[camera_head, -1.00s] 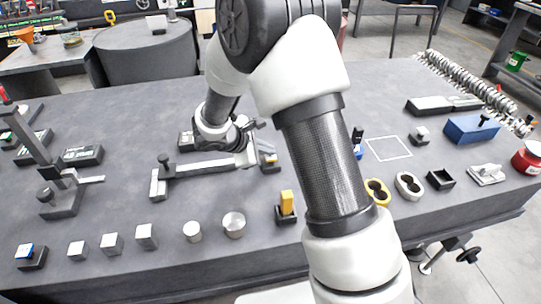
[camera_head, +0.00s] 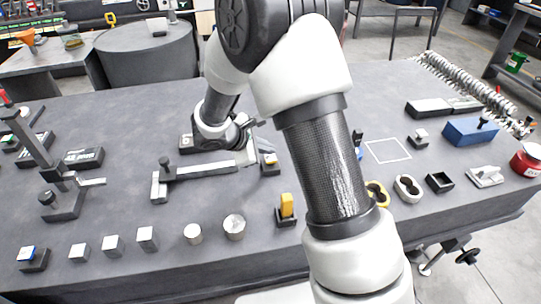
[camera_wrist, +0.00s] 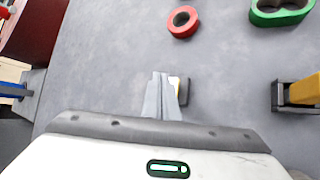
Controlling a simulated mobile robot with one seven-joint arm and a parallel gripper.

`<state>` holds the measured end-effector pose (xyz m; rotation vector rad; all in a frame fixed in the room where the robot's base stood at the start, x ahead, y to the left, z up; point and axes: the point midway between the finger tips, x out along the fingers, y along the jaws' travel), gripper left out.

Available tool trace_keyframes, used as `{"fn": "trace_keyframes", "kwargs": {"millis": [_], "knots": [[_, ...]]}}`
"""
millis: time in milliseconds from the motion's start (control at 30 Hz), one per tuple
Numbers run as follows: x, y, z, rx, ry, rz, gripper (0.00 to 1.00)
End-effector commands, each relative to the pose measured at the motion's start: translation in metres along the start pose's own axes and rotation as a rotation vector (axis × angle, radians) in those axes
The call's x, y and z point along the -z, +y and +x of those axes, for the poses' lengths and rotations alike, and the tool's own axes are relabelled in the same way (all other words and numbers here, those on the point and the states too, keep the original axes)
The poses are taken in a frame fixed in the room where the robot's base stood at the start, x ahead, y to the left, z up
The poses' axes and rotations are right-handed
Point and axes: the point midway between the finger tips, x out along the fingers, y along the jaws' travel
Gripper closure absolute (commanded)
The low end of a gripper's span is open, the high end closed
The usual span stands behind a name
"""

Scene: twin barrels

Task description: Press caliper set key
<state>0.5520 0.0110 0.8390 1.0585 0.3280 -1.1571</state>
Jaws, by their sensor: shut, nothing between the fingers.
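A small dark block with a yellow and white top (camera_head: 269,160), which looks like the set key, stands at the right end of a long grey caliper-like tool (camera_head: 205,169) lying on the bench. The block also shows in the wrist view (camera_wrist: 184,91), partly behind my fingers. My gripper (camera_wrist: 160,78) is shut and empty, with its fingertips over or just beside the left side of the block. I cannot tell whether they touch it.
A yellow upright piece on a dark base (camera_head: 287,206) stands nearer the front edge. Cubes and cylinders (camera_head: 148,239) line the front. My arm hides part of the bench.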

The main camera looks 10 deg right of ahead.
Motion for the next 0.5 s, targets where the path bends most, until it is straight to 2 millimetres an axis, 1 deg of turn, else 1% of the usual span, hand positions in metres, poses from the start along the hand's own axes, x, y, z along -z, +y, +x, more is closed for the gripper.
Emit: {"fn": "trace_keyframes", "kwargs": {"millis": [300, 500], "knots": [[-0.001, 0.001, -0.001, 0.000, 0.000, 0.000, 1.00], [-0.008, 0.008, -0.011, 0.000, 0.000, 0.000, 1.00]]}}
